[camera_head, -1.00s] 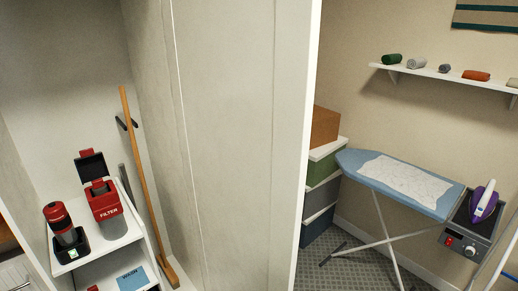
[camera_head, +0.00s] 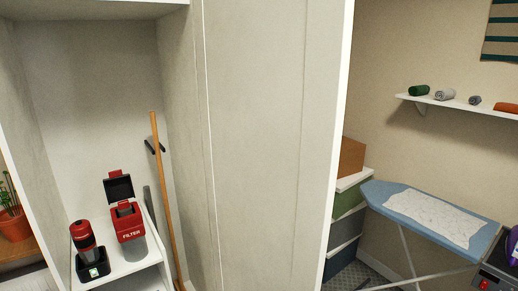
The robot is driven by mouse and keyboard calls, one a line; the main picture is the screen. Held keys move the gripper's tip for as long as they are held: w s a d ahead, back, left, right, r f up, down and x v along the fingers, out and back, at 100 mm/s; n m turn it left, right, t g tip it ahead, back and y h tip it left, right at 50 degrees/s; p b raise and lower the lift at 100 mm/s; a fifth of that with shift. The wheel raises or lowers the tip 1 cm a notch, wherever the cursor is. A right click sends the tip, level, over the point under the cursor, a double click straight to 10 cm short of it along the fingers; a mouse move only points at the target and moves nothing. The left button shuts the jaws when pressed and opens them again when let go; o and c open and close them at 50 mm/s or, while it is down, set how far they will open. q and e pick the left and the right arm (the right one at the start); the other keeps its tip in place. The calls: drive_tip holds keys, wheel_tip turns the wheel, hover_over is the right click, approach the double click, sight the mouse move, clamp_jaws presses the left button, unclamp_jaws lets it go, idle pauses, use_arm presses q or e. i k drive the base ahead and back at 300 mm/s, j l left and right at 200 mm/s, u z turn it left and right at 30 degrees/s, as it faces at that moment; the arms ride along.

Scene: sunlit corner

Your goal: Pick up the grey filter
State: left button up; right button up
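A red bin marked FILTER (camera_head: 129,229) stands on the white shelf unit at lower left, with its dark lid (camera_head: 118,188) tipped open. Its lower part is grey. I cannot make out a separate grey filter in it or elsewhere. A red and grey handheld device (camera_head: 84,238) stands upright in a black dock (camera_head: 93,266) with a small green light, left of the bin. Neither of my grippers is in view.
The white shelf unit (camera_head: 145,272) stands in an alcove beside a wooden pole (camera_head: 165,200). A tall pale panel (camera_head: 255,150) divides the alcove from the ironing board (camera_head: 400,200) and stacked boxes (camera_head: 350,157). A potted plant (camera_head: 14,225) is at far left.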

sight(125, 209)
drive_tip(key=i+j+u, duration=0.1)
drive_tip(key=j+u, duration=0.2)
drive_tip(key=i+j+u, duration=0.25)
drive_tip(key=j, duration=0.2)
drive_tip(key=j+u, duration=0.3)
drive_tip(key=i+j, duration=0.05)
drive_tip(key=j, duration=0.05)
